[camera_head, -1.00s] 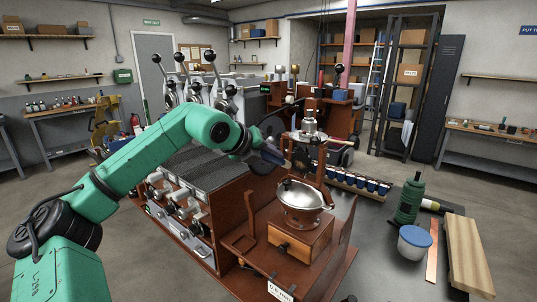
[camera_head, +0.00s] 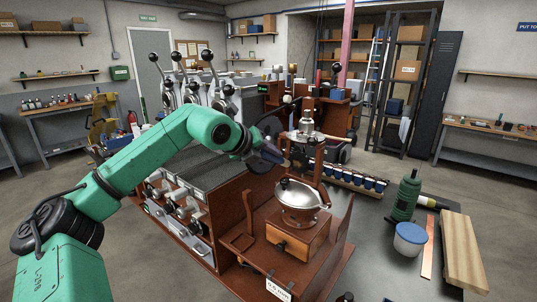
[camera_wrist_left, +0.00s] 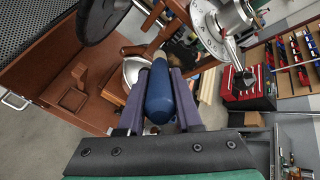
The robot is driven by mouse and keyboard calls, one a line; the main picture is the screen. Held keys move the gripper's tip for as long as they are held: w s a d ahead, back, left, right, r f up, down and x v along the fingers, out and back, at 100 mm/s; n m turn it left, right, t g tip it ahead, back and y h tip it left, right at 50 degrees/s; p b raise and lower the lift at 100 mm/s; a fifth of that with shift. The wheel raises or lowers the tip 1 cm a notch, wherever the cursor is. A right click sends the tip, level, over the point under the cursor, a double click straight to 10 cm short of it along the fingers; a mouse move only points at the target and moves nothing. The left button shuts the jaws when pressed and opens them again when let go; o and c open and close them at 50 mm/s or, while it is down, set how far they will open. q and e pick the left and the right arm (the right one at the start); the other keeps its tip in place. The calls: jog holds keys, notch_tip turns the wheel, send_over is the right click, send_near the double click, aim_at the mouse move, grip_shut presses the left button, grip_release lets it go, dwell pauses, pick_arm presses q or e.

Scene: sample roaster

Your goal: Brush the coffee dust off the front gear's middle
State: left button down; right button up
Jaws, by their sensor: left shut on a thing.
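My left gripper (camera_head: 274,156) is shut on a blue-handled tool (camera_wrist_left: 160,95), whose handle lies between the two fingers in the left wrist view. I cannot tell which part is the front gear, and no dust can be made out. My right gripper is not in view.
A wooden grinder with a metal bowl (camera_head: 303,196) stands in front of the gripper, close to the wooden frame. A metal fitting (camera_wrist_left: 222,22) is to the tool's right.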

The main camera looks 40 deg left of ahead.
pick_arm(q)
jog(key=shift+w+r+p, duration=0.1)
jog(key=shift+w+p, duration=0.2)
jog(key=shift+p, duration=0.2)
